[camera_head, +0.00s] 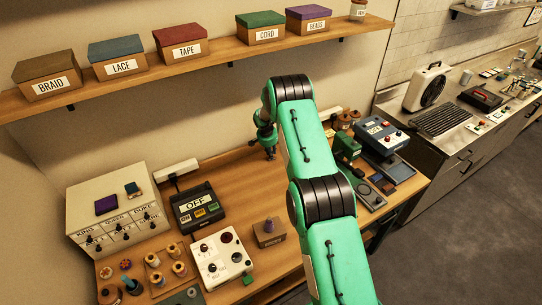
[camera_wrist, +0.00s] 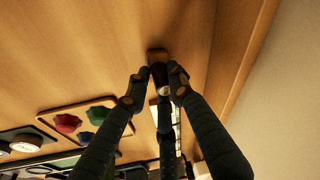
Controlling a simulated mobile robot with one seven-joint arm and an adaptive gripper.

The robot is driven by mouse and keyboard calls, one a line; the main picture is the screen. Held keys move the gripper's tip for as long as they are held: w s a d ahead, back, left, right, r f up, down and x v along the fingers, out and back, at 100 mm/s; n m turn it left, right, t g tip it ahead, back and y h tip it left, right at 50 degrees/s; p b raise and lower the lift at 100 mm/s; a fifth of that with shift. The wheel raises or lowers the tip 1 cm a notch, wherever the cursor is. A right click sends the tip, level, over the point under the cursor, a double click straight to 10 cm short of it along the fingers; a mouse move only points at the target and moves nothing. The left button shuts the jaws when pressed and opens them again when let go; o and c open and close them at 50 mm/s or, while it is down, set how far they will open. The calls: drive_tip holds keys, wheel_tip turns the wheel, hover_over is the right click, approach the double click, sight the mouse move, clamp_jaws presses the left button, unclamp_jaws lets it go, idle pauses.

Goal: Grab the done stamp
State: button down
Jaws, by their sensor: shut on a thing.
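My gripper (camera_wrist: 160,78) is shut on a small stamp (camera_wrist: 157,56) with a brown block end and a dark grip with a pale ring, taken to be the done stamp. No word on it can be read. The fingers close around its dark grip, and the block end points away from the wrist, toward the wooden table. I cannot tell whether it touches the table. In the head view my gripper (camera_head: 268,142) is over the back of the table near the wall, and the stamp is hidden there.
In the wrist view, a wooden tray (camera_wrist: 58,112) with coloured pieces lies left of my gripper. In the head view, a black OFF box (camera_head: 197,207), a white knob panel (camera_head: 222,258) and a brown box (camera_head: 268,233) stand in front. A shelf (camera_head: 215,52) with labelled boxes hangs above.

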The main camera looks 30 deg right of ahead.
drive_tip(key=shift+r, duration=0.2)
drive_tip(key=shift+r+b, duration=0.35)
drive_tip(key=shift+r, duration=0.95)
drive_tip(key=shift+s+a+r, duration=0.1)
drive_tip(key=shift+s+r, duration=0.1)
drive_tip(key=shift+r, duration=0.1)
drive_tip(key=s+a+b, duration=0.1)
drive_tip(key=s+a, duration=0.1)
drive_tip(key=s, duration=0.5)
drive_tip(key=s+a+r+b, duration=0.1)
drive_tip(key=s+a, duration=0.2)
drive_tip(key=s, duration=0.4)
drive_tip(key=shift+s+a+r, duration=0.2)
drive_tip(key=shift+s+r, duration=0.05)
drive_tip(key=shift+s, duration=0.05)
